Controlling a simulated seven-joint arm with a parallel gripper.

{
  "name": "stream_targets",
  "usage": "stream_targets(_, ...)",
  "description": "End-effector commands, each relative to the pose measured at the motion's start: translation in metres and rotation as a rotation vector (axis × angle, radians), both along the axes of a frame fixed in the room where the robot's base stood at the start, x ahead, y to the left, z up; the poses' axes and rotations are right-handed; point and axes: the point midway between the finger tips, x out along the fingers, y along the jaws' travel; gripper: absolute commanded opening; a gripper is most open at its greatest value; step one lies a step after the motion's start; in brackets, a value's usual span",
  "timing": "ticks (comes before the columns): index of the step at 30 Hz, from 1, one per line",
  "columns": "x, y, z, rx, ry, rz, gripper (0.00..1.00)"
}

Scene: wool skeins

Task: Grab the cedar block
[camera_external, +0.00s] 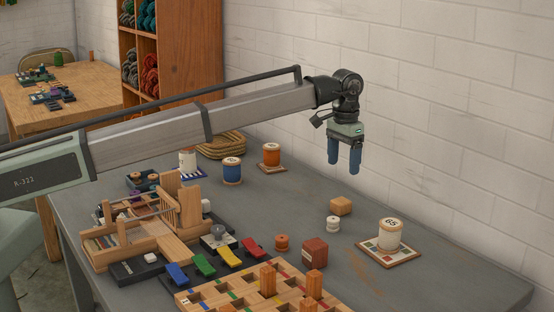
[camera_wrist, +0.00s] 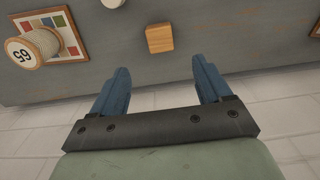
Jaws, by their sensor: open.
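A small tan wooden block (camera_external: 341,206) lies on the grey table below my gripper. It also shows in the wrist view (camera_wrist: 159,38), ahead of the gap between the fingers and apart from them. A reddish-brown block (camera_external: 314,251) with a pale label stands nearer the front, by the pegboard. No readable marking tells me which of the two is cedar. My gripper (camera_external: 343,166) is raised above the table towards the wall, blue fingers pointing down. In the wrist view its fingers (camera_wrist: 162,78) are spread with nothing between them.
A small white spool (camera_external: 333,225) stands close to the tan block. A spool marked 65 (camera_external: 390,234) stands on a patterned tile to the right. An orange-brown spool (camera_external: 282,243) and a wooden pegboard (camera_external: 240,291) are in front. The table's right end is mostly clear.

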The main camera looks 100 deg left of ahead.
Motion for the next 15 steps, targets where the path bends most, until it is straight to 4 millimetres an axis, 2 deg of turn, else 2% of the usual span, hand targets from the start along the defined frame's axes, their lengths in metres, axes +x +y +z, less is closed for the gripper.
stream_targets(4, 0.001, -0.002, 0.0, 0.0, 0.0, -0.003, 0.78)
stream_targets(7, 0.011, -0.018, 0.0, 0.0, 0.0, -0.021, 0.78)
stream_targets(11, 0.033, -0.06, 0.005, 0.003, -0.006, -0.069, 0.78)
stream_targets(12, 0.037, -0.076, 0.007, 0.004, -0.007, -0.086, 0.78)
stream_targets(15, 0.042, -0.114, 0.011, 0.007, -0.013, -0.123, 0.78)
